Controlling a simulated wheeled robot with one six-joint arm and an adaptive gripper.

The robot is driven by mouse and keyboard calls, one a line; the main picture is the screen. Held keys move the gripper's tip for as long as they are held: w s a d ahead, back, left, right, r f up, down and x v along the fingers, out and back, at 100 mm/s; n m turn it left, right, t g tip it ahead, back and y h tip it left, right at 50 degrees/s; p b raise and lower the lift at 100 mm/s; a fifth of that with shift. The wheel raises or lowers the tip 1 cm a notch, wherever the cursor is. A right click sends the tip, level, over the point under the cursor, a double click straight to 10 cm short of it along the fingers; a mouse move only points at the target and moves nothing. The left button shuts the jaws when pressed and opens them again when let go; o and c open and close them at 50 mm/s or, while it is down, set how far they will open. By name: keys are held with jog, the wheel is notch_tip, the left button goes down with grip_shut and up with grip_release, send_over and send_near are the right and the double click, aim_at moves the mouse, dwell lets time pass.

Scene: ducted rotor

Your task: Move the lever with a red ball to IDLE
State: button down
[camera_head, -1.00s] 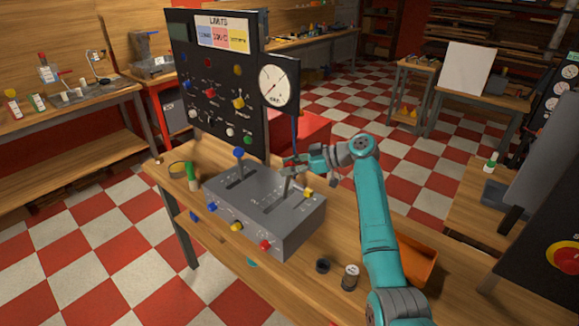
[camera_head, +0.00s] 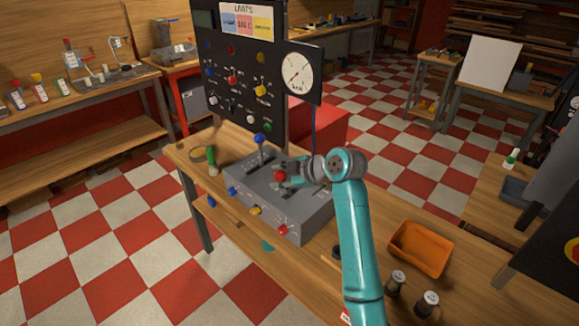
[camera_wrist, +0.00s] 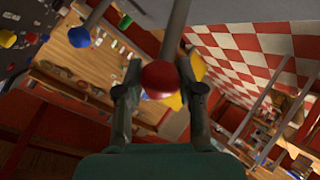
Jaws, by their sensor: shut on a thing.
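The lever with the red ball (camera_head: 280,176) stands on the grey control box (camera_head: 313,212). My gripper (camera_head: 286,177) is at the ball, above the box's right-hand slot. In the wrist view, the red ball (camera_wrist: 160,79) sits between the two fingers of my gripper (camera_wrist: 163,82), with the grey rod running up from it. The fingers are shut on the ball. My gripper and arm hide the lever's lower part and part of the slot in the head view. The slot's markings are too small to read, so I cannot tell which one is IDLE.
A blue-ball lever (camera_head: 260,139) stands left of my gripper on the same box. A black panel (camera_head: 240,85) with a round gauge (camera_head: 298,72) rises behind. An orange tray (camera_head: 421,249) and dark cylinders (camera_head: 427,303) lie on the bench at right.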

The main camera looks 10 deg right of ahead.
jog(key=shift+s+a+f+n+t+h, duration=0.3)
jog(key=shift+s+a+f+n+h, duration=0.15)
jog(key=shift+s+a+f, duration=0.45)
jog(key=shift+w+a, duration=0.1)
jog(key=shift+a, duration=0.05)
jog(key=c, duration=0.7)
grip_release()
jog(key=shift+r, duration=0.1)
jog(key=shift+s+d+r, duration=0.3)
jog(key=shift+r, duration=0.05)
jog(key=v, duration=1.1)
jog(key=shift+a, duration=0.1)
jog(key=shift+f, duration=0.15)
